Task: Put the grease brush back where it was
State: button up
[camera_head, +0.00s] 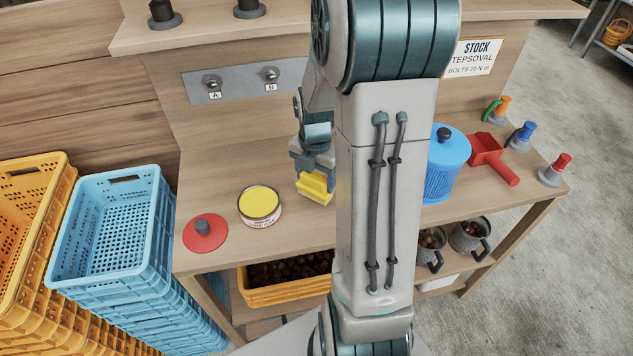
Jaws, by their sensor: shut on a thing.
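My gripper (314,178) hangs above the wooden bench, left of my arm's large pale link. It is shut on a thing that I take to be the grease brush. A yellow block-like piece shows at the jaws; I cannot tell how much of it is brush and how much is finger. An open round tin (260,222) with a yellow top surface, perhaps grease, stands on the bench to the left of the gripper. A red round lid (204,242) with a dark knob lies left of the tin. The gripper is apart from both.
Several coloured-handled pieces, one red (556,170), line the right edge. Blue crates (120,185) stand left. Bench around the tin is free.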

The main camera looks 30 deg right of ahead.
aim_at(316, 185)
jog(key=shift+f, duration=1.45)
jog(key=shift+f, duration=0.15)
jog(key=o, duration=0.9)
jog(key=shift+o, duration=0.2)
